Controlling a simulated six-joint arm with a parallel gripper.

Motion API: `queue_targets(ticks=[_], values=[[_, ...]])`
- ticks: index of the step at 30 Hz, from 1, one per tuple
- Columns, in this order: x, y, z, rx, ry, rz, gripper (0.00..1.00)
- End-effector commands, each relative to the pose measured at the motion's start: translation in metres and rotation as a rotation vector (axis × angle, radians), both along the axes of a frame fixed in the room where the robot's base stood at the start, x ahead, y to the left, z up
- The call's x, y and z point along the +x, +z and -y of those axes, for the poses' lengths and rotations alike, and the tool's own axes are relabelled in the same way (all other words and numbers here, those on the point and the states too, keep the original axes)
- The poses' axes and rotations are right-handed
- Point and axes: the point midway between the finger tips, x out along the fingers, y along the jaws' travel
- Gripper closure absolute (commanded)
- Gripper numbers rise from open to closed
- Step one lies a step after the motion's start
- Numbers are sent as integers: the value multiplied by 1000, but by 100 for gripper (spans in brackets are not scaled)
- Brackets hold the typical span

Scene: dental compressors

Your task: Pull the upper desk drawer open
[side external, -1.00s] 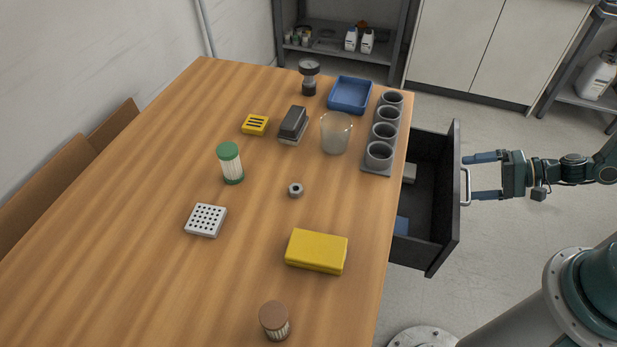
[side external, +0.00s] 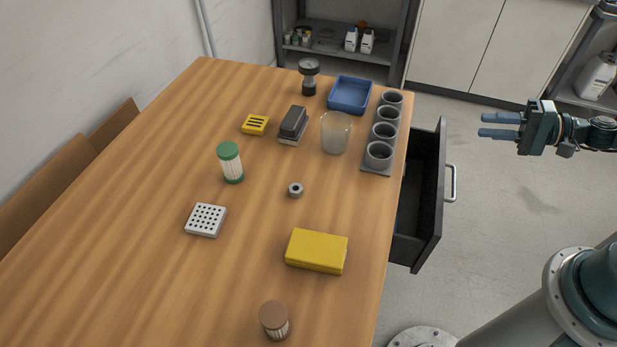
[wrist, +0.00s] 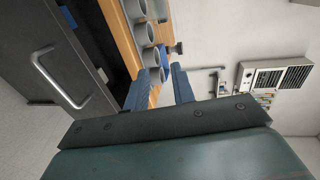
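A dark desk drawer (side external: 430,195) stands partly pulled out from the desk's right side. Its pale bar handle (side external: 451,184) is free, with nothing around it. The drawer front (wrist: 25,55) and handle (wrist: 58,78) also show at the left of the wrist view. I cannot tell whether another drawer lies below. My gripper (side external: 499,125) is in the air, right of and beyond the handle, clear of the drawer. In the wrist view its two blue fingers (wrist: 168,72) are apart with nothing between them.
The wooden desk (side external: 150,270) holds a grey cup rack (side external: 376,168) near the drawer-side edge, a blue tray (side external: 350,96), a glass beaker (side external: 336,133) and a yellow box (side external: 316,251). The floor (side external: 490,220) right of the drawer is clear.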

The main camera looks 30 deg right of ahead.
Motion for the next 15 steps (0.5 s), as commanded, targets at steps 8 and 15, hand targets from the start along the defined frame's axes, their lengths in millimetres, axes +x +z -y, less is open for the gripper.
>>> queue_targets(ticks=[8,15], values=[[0,0,0,0,0,0,83],[1,-6,-12,-30,57,-18,100]])
